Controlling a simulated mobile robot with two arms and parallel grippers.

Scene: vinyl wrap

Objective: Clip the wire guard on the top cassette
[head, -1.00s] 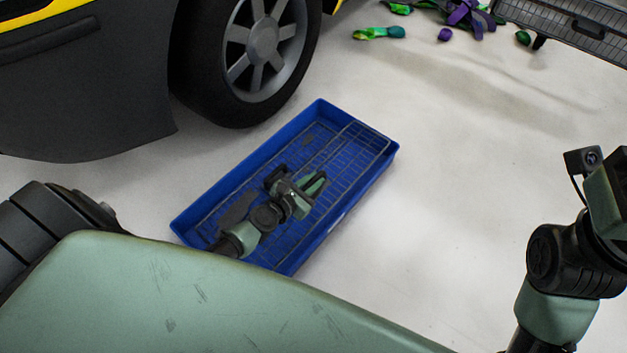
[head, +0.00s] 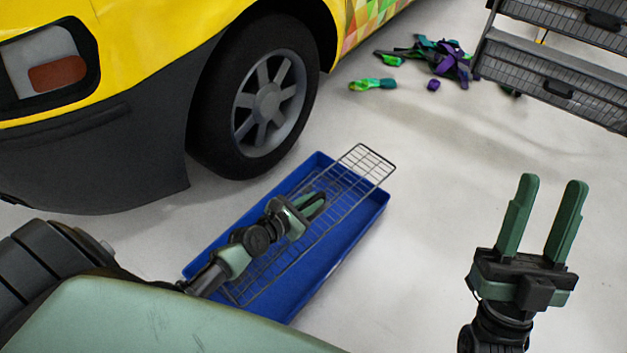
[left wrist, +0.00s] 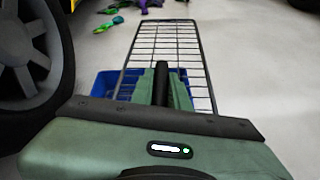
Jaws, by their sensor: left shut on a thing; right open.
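The wire guard (head: 368,166) is a flat wire grid held tilted above a blue tray (head: 345,240), its far end past the tray's far edge. My left gripper (head: 312,205) is shut on the guard near its middle. In the left wrist view the guard (left wrist: 165,40) stretches away from the fingers. My right gripper (head: 544,215) is open and empty, raised with fingers up at the right. Gray mesh cassettes, the top cassette (head: 570,22) above a lower cassette (head: 560,80), stand at the top right, each with a dark handle.
A yellow car with a dark bumper (head: 110,160) and wheel (head: 262,105) stands left of the tray. Green and purple wraps or gloves (head: 450,60) lie on the floor by the cassettes. The pale floor between tray and cassettes is clear.

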